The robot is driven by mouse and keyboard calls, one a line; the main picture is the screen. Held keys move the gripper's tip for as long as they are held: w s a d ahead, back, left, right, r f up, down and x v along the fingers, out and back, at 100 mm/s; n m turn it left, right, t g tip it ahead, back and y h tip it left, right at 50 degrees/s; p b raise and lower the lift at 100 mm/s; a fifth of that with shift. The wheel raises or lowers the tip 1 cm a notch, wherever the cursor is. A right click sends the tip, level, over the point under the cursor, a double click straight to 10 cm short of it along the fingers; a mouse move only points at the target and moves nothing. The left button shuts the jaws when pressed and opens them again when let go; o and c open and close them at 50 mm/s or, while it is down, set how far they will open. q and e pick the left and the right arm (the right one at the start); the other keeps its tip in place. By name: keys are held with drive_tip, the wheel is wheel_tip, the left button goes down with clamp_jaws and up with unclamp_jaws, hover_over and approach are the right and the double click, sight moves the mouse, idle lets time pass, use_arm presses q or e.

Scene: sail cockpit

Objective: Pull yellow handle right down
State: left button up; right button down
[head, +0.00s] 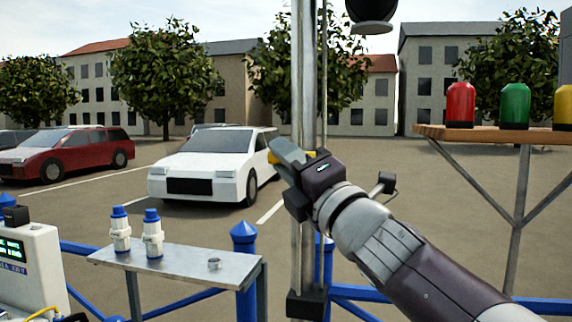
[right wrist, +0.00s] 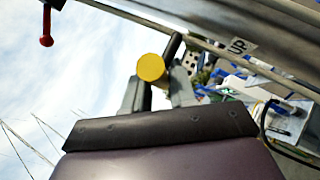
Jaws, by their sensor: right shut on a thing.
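The yellow handle (head: 274,157) is at the metal mast in the middle of the head view, mostly covered by my right gripper. Its round yellow end (right wrist: 151,67) shows in the right wrist view between the two grey fingers. My right gripper (head: 290,153) is shut on the handle, its arm coming in from the lower right. The same gripper (right wrist: 158,88) fills the lower part of the right wrist view. My left gripper is not in view.
The upright mast (head: 303,80) stands behind the gripper. A grey side table (head: 185,262) with two blue-capped white bottles is at lower left. A wooden shelf (head: 450,133) with red, green and yellow domes is at right.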

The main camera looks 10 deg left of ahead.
use_arm(q)
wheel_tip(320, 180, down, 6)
drive_tip(key=b, duration=0.4)
use_arm(e)
wheel_tip(320, 180, down, 6)
drive_tip(key=shift+w, duration=0.15)
drive_tip(key=c, duration=1)
unclamp_jaws()
drive_tip(key=shift+w, duration=0.1)
use_arm(q)
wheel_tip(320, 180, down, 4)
drive_tip(key=b, duration=0.4)
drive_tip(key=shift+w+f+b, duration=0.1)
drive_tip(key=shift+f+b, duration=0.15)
drive_tip(key=shift+b, duration=0.05)
use_arm(e)
drive_tip(key=v, duration=1.2)
drive_tip(key=shift+d+f, duration=0.2)
